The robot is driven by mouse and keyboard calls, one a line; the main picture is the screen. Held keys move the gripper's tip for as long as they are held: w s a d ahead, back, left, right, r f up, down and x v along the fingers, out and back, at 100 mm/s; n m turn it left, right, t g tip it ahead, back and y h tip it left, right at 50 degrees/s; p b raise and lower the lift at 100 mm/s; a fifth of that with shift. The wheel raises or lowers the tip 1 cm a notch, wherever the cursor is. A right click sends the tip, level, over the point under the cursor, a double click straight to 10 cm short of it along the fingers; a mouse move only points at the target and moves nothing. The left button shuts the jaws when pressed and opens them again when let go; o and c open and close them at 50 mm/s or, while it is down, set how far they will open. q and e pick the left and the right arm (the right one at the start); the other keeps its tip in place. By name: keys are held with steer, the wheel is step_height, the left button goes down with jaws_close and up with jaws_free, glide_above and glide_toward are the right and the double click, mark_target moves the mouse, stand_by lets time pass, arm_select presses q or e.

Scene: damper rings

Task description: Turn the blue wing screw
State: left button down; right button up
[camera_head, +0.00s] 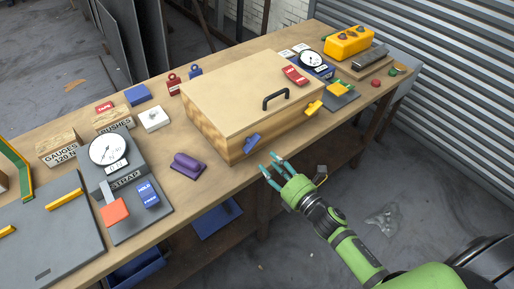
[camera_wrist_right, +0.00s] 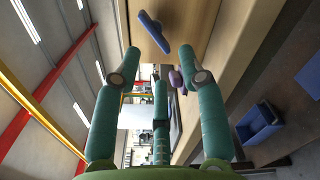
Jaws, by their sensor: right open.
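The blue wing screw (camera_head: 252,143) sits on the front face of the wooden box (camera_head: 205,128), near its left front corner. It also shows in the right wrist view (camera_wrist_right: 154,32), slanted on the wooden face, ahead of the fingertips. My right gripper (camera_head: 274,167) is open and empty, just in front of and below the blue screw, apart from it. In the right wrist view its teal fingers (camera_wrist_right: 160,66) are spread with nothing between them. A yellow wing screw (camera_head: 314,107) is on the same face farther right. My left gripper is not in view.
The box has a black handle (camera_head: 276,98) and a red tag (camera_head: 295,75) on its lid. A purple object (camera_head: 188,165) and a dial gauge stand (camera_head: 108,150) lie to the left on the table (camera_head: 214,183). Open floor lies before the table.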

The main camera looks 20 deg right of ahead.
mark_target(254, 145)
steer(key=shift+n, duration=0.3)
steer(key=x, duration=0.2)
steer(key=p+x, duration=0.1)
steer(key=x, duration=0.1)
steer(key=r+x, duration=0.1)
steer(key=x, duration=0.1)
steer(key=shift+w+a+p, duration=0.15)
steer(key=shift+p, duration=0.15)
steer(key=shift+w+a, duration=0.2)
steer(key=shift+w, duration=0.2)
jaws_close()
